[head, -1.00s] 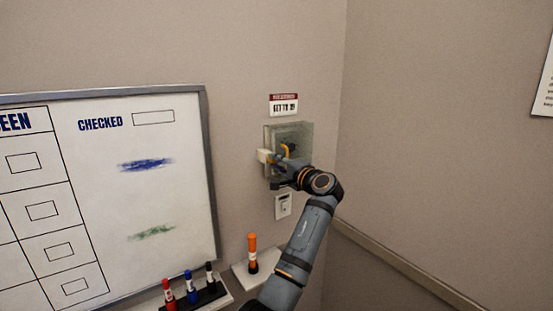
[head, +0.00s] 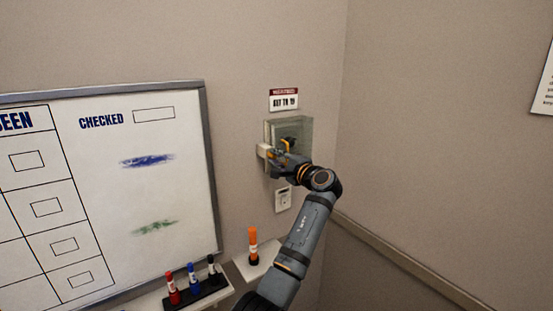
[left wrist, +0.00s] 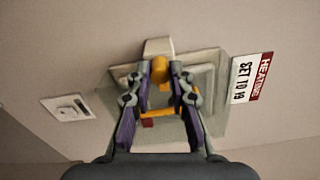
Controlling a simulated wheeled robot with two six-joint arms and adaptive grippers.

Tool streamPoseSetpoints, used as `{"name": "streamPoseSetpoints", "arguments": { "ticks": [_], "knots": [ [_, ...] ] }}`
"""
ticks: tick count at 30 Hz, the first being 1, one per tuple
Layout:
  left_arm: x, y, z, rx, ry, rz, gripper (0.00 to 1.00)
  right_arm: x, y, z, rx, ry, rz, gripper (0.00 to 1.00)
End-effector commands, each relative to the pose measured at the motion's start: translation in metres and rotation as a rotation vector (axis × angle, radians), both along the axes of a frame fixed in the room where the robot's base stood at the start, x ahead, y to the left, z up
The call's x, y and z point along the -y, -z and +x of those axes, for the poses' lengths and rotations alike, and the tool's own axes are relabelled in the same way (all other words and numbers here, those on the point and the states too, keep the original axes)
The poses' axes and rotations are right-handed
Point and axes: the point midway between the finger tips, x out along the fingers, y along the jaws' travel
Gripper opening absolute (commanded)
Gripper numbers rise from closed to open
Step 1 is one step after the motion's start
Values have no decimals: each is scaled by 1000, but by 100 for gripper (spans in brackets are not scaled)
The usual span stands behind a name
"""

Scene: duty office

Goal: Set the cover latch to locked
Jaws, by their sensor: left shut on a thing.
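The clear cover (head: 302,129) is a see-through box on the wall under the heating sign. A pale block (head: 263,150) sits at its left edge; it also shows in the left wrist view (left wrist: 158,45). A yellow latch knob (left wrist: 160,66) sits against this block. My left gripper (head: 277,154) is at the cover's left side. In the left wrist view, its fingertips (left wrist: 161,78) are shut on the yellow knob. The fingers hide part of the knob and cover, and I cannot read the latch's setting. My right gripper is not in view.
The heating sign (head: 284,98) is above the cover, and a small white wall plate (head: 283,199) below it. A whiteboard (head: 160,190) hangs to the left. An orange marker (head: 253,245) stands on a small shelf below; several markers stand in a holder (head: 208,292). The wall corner is close on the right.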

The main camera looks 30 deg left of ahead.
Motion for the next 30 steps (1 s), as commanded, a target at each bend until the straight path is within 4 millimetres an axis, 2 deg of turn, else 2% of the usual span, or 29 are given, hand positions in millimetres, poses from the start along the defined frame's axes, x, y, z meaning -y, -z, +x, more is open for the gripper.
{"name": "streamPoseSetpoints", "arguments": {
  "ticks": [1, 3, 11, 14, 17, 24, 30],
  "knots": [
    [0, 1, 0, -2, 1, -2, 23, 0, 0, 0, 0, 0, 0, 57],
    [0, 1, 0, -2, 1, -2, 30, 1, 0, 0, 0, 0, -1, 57],
    [0, 1, 0, 0, 0, -1, 30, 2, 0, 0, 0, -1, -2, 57],
    [7, 1, -2, -1, 3, -2, 30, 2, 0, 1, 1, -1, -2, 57],
    [24, 2, -8, 0, 3, -5, 30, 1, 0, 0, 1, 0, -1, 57],
    [78, 3, -31, -2, 4, -7, 30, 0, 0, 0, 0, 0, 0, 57],
    [106, 2, -43, -2, 2, -4, 30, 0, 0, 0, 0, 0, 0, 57]
  ]
}}
